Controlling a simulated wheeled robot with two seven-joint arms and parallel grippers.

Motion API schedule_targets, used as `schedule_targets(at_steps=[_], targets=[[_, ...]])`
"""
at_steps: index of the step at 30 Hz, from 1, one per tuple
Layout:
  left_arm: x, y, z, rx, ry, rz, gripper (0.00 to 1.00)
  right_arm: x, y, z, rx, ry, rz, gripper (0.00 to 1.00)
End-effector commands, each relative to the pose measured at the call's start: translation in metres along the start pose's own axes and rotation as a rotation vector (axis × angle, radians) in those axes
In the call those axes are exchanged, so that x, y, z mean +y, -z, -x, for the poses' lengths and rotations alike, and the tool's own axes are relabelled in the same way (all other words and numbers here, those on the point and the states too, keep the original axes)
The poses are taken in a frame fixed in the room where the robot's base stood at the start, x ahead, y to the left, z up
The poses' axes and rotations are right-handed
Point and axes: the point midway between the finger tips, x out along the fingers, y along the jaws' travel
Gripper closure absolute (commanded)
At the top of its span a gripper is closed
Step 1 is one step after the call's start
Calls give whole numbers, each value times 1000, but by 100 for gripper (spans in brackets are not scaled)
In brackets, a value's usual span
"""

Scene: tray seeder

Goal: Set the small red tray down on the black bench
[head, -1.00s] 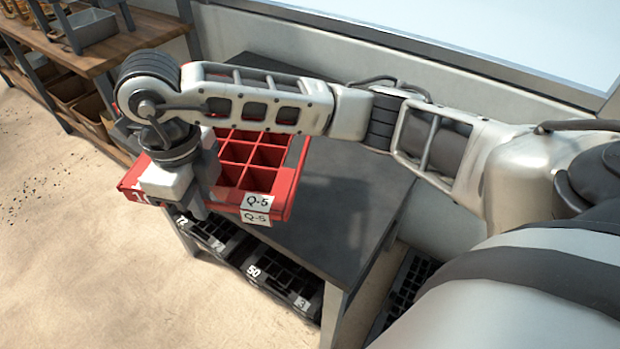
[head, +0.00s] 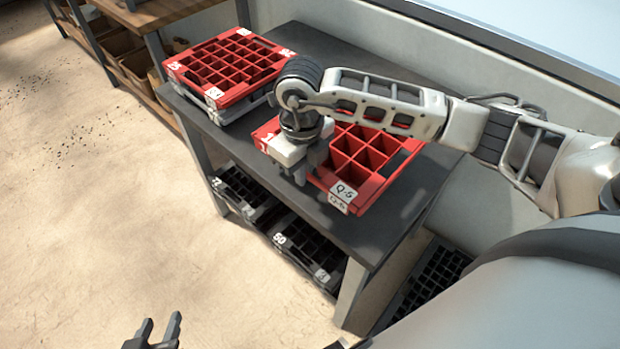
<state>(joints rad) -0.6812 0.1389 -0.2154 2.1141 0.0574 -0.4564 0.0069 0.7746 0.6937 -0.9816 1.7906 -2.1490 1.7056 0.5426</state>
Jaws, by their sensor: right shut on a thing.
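The small red tray (head: 373,190) has large square cells and a white Q-5 label at its near corner. It is over the right part of the black bench (head: 318,228), within the bench's outline. I cannot tell whether its underside touches the bench top. My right gripper (head: 303,174) is shut on the tray's near-left side, and its wrist and arm hide part of the tray. My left gripper (head: 159,330) shows at the bottom edge, empty, with its fingers apart, away from the bench over the floor.
A larger red tray (head: 236,100) lies on a grey tray (head: 228,116) at the bench's back left, close to the small tray. Black trays (head: 290,240) sit below the bench top. A wooden shelf (head: 165,12) stands at upper left. The bench's front strip is bare.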

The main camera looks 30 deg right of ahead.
Motion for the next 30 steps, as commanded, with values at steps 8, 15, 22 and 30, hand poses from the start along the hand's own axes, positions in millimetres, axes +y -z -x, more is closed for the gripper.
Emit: schedule_targets(at_steps=[8,15,22,30], targets=[[0,3,1,0,1,-6,64,-13,5,-25,3,-1,0,100],[-1,5,2,1,2,-13,64,-12,4,-47,-1,0,1,100],[-1,4,1,0,2,-13,64,-12,3,-47,-1,0,1,100],[-1,2,0,1,0,-10,64,-12,3,-49,-1,0,1,71]])
